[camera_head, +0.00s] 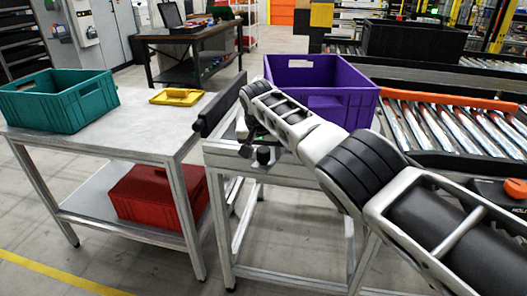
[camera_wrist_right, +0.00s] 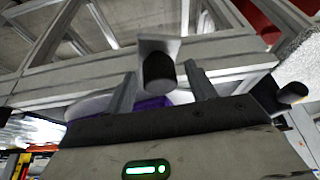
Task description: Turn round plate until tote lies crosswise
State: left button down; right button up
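The purple tote (camera_head: 322,88) stands on the right-hand stand beside the roller conveyor. A strip of it shows behind the fingers in the right wrist view (camera_wrist_right: 151,103). A pale rounded edge (camera_wrist_right: 86,106), perhaps the round plate, shows there too; in the head view the tote and my arm hide the plate. My right gripper (camera_head: 248,138) is low at the tote's left front corner, partly hidden by its own arm. In the wrist view its fingers (camera_wrist_right: 162,92) are apart, with a black knob (camera_wrist_right: 158,71) on a bracket between them. Contact cannot be told. My left gripper is out of view.
A left table (camera_head: 150,128) holds a teal tote (camera_head: 62,105) and a yellow item (camera_head: 176,97). A red tote (camera_head: 150,195) sits on its lower shelf. A dark bar (camera_head: 218,107) stands between table and stand. The conveyor (camera_head: 440,125) lies to the right.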

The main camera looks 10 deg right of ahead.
jog(key=shift+r, duration=0.1)
jog(key=shift+s+a+r+p, duration=0.1)
jog(key=shift+s+r+p, duration=0.05)
jog(key=shift+r+p, duration=0.6)
pick_arm(q)
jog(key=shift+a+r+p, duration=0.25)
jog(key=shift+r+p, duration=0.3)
jog(key=shift+p, duration=0.05)
pick_arm(e)
jog(key=v, duration=1.4)
jog(key=shift+s, duration=0.2)
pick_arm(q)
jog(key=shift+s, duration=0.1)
